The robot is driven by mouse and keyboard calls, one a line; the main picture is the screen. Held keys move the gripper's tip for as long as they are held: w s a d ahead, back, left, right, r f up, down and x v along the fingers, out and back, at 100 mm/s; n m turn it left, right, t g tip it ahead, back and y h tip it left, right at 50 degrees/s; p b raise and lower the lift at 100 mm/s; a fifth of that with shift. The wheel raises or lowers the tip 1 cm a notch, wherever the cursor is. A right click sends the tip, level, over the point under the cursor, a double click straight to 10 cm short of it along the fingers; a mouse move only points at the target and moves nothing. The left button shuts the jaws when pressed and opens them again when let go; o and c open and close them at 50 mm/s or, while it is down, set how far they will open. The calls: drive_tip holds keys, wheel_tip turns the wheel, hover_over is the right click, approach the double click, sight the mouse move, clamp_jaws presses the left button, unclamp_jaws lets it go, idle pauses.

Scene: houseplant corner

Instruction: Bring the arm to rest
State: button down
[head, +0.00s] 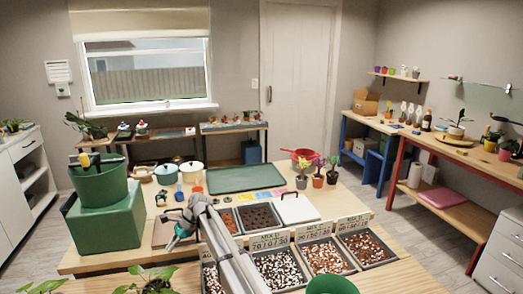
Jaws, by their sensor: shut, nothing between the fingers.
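My grey arm (224,246) reaches up from the bottom middle of the head view over the wooden table (130,262) and bends down to the left at the wrist. My gripper (173,244), beside a teal band, hangs at the left of the arm, over or near the table top. It is small here, but it looks shut with nothing held. The arm hides part of the trays behind it.
Trays of soil mix (279,268) with labels stand right of the arm. A green tray (246,178), small potted plants (318,181) and pots (166,174) stand behind. A green bucket on a green box (104,222) stands left. Bare table lies left of the gripper.

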drive_tip(key=s+d+n+t+h+p, duration=0.1)
drive_tip(key=s+d, duration=0.5)
drive_tip(key=d, duration=1.1)
drive_tip(key=s+d+r+n+t+h+p, duration=0.1)
drive_tip(key=s+d+n, duration=0.4)
drive_tip(key=d, duration=1.2)
drive_tip(key=s+d+n+t+h+p, duration=0.2)
drive_tip(key=s+d, duration=0.6)
drive_tip(key=d, duration=1)
drive_tip(key=n+h+p, duration=0.2)
drive_tip(key=shift+s+r+t+h, duration=0.3)
drive_tip(key=shift+r+t+h, duration=0.05)
drive_tip(key=shift+t+h, duration=0.05)
drive_tip(key=shift+s, duration=0.1)
